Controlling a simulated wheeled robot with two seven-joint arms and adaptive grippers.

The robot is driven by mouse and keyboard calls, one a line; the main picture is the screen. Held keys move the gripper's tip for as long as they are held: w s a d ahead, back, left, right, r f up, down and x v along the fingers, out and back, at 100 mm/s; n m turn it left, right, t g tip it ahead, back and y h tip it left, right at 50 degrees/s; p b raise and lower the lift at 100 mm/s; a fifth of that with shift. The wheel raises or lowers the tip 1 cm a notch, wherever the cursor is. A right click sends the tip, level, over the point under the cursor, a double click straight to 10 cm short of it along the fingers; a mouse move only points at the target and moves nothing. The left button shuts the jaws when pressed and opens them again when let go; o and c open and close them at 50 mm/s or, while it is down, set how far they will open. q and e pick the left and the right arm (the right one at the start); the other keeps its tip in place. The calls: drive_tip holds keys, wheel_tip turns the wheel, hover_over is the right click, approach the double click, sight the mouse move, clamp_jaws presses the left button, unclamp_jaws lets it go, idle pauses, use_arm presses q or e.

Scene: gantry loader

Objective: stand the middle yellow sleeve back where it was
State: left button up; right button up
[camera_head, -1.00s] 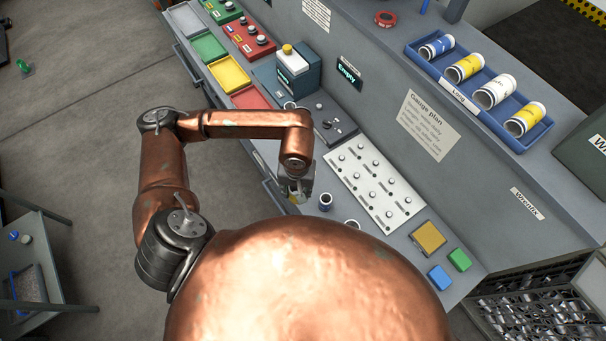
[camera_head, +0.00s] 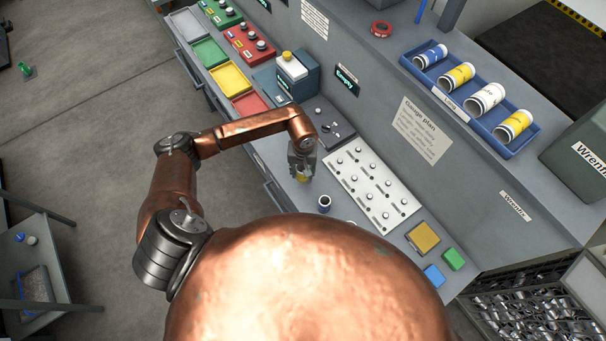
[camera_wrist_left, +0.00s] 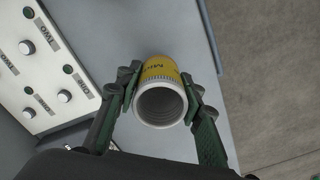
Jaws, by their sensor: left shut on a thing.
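My left gripper (camera_head: 302,172) is shut on a yellow sleeve (camera_head: 302,177) over the workbench, left of the white peg panel. In the left wrist view the sleeve (camera_wrist_left: 162,95) sits between the two fingers (camera_wrist_left: 160,103), its open white end toward the camera and lettering on its yellow band. Whether its far end touches the bench cannot be told. A blue-banded sleeve (camera_head: 324,203) stands upright on the bench near the gripper. Two yellow-banded sleeves, one (camera_head: 457,76) and another (camera_head: 513,126), lie in the blue "Long" rack. My right gripper is not in view.
The white panel (camera_head: 372,185) with several knobs lies right of the gripper; it also shows in the wrist view (camera_wrist_left: 45,65). Coloured trays (camera_head: 230,79) line the far left.

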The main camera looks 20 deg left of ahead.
sight(303, 176)
use_arm(q)
drive_tip(key=shift+w+f, duration=0.15)
drive_tip(key=shift+w, duration=0.05)
wheel_tip(303, 176, down, 3)
drive_tip(key=shift+f+p, duration=0.1)
drive_tip(key=shift+p, duration=0.2)
drive_tip(key=shift+w+a, duration=0.1)
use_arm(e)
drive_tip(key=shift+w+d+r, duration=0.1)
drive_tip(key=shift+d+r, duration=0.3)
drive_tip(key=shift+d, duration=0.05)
use_arm(q)
drive_tip(key=shift+f, duration=0.15)
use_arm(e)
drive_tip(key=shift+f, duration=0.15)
use_arm(q)
drive_tip(key=shift+f+b, duration=0.1)
drive_tip(key=shift+b, duration=0.2)
drive_tip(key=o, duration=1.1)
drive_tip(key=shift+o, duration=0.2)
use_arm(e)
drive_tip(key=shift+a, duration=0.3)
